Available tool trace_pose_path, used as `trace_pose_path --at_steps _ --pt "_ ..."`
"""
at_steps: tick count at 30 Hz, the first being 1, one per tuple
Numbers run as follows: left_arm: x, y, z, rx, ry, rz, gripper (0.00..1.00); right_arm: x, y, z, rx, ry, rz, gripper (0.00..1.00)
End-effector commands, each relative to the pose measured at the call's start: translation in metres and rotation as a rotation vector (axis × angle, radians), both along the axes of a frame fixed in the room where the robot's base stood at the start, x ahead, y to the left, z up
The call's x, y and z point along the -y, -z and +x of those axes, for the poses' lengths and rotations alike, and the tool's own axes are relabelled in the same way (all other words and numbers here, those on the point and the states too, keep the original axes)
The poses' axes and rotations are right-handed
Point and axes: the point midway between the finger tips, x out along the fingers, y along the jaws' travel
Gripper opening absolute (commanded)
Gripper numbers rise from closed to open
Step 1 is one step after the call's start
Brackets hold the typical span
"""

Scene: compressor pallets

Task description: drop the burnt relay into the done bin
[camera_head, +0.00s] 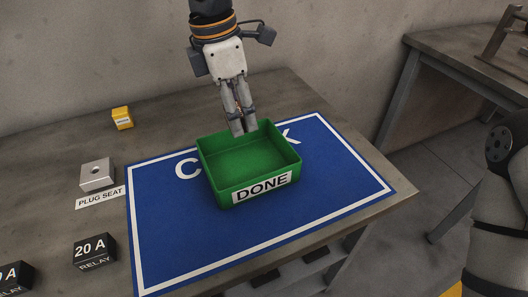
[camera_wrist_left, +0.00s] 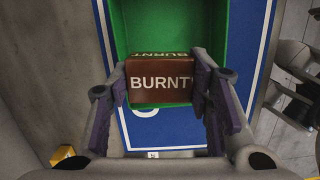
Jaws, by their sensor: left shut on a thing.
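The burnt relay, a brown block marked BURNT (camera_wrist_left: 160,82), is gripped between the fingers of my left gripper (camera_wrist_left: 160,88) in the wrist view. In the head view my left gripper (camera_head: 243,130) points down at the back edge of the done bin, and its fingers mostly hide the relay. The done bin (camera_head: 226,192) is an open green box with a white DONE label, and its visible inside is empty. In the wrist view the green bin (camera_wrist_left: 216,35) lies beneath and beyond the relay. My right gripper is out of view.
The bin stands on a blue mat (camera_head: 165,245) with a white border. To the left are a yellow block (camera_head: 122,118), a metal plug seat (camera_head: 97,174) and a black 20 A relay (camera_head: 95,252). Another table (camera_head: 450,55) stands at the right, across a floor gap.

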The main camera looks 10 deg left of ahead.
Motion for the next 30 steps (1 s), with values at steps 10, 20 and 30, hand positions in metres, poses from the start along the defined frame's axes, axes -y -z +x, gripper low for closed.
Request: trace_pose_path --at_steps 10,20,30 --pt "-0.001 0.038 -0.001 -0.009 0.004 0.001 0.18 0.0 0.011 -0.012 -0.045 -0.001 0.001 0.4" --pt "0.0 0.061 -0.001 -0.001 0.004 0.001 0.18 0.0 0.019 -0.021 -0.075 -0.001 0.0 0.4" --pt "0.0 0.059 0.0 0.002 0.004 0.0 0.69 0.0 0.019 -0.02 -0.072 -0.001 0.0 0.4"
